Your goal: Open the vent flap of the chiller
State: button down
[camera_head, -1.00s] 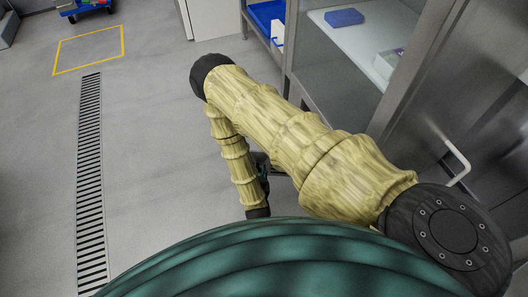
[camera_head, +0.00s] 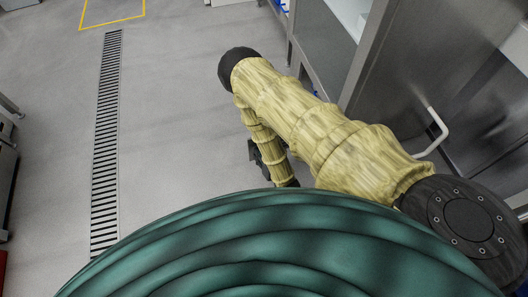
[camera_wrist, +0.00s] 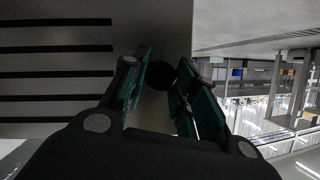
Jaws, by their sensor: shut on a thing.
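A grey metal panel with several dark horizontal slots (camera_wrist: 55,60), which looks like the chiller's vent flap, fills the upper left of the wrist view. A dark round knob (camera_wrist: 161,76) shows at its right edge, between the fingers. My gripper (camera_wrist: 163,70), with teal finger pads, is shut on this knob. Whether the panel stands open cannot be told. In the head view my arm hides most of the gripper, and the slotted panel cannot be made out there.
A steel cabinet door with a white handle (camera_head: 436,132) stands close on the right of my arm. A floor drain grate (camera_head: 106,145) runs along the open grey floor at left. A steel unit (camera_head: 6,170) shows at the left edge.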

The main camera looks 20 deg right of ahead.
jog(key=shift+s, duration=0.25)
jog(key=c, duration=1.1)
grip_release()
jog(key=shift+s, duration=0.1)
jog(key=v, duration=1.1)
jog(key=shift+s+r, duration=0.2)
jog(key=shift+s, duration=0.1)
jog(key=shift+d, duration=0.15)
